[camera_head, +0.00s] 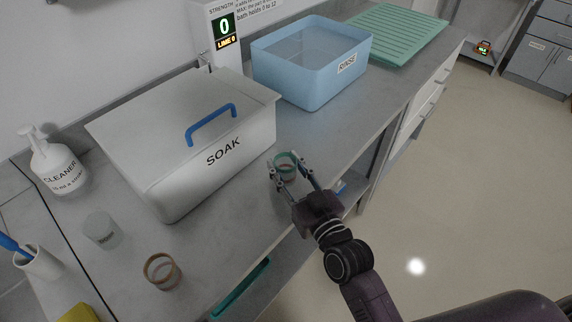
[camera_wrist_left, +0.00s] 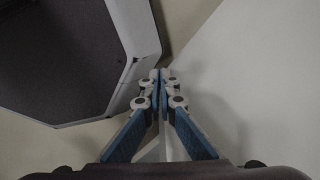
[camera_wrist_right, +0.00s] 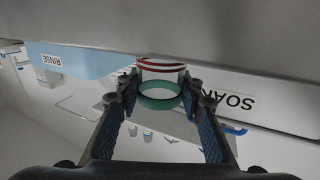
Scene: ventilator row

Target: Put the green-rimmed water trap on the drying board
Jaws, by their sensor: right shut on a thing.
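The green-rimmed water trap (camera_head: 286,163) is a small clear cup with a green rim, at the counter's front edge right of the SOAK bath. My right gripper (camera_head: 284,174) is shut on it, one finger on each side. In the right wrist view the green rim (camera_wrist_right: 160,96) sits between the fingertips, with red bands beyond it. I cannot tell whether the cup touches the counter. The drying board (camera_head: 398,32) is a green ribbed board at the counter's far end, empty. My left gripper (camera_wrist_left: 160,82) is shut and empty, away from the counter.
The lidded SOAK bath (camera_head: 180,140) and the open blue RINSE tub (camera_head: 312,62) stand along the counter. A brown-rimmed cup (camera_head: 161,271), a clear cup (camera_head: 102,231) and a cleaner bottle (camera_head: 57,166) are at left. A strip of counter before the RINSE tub is clear.

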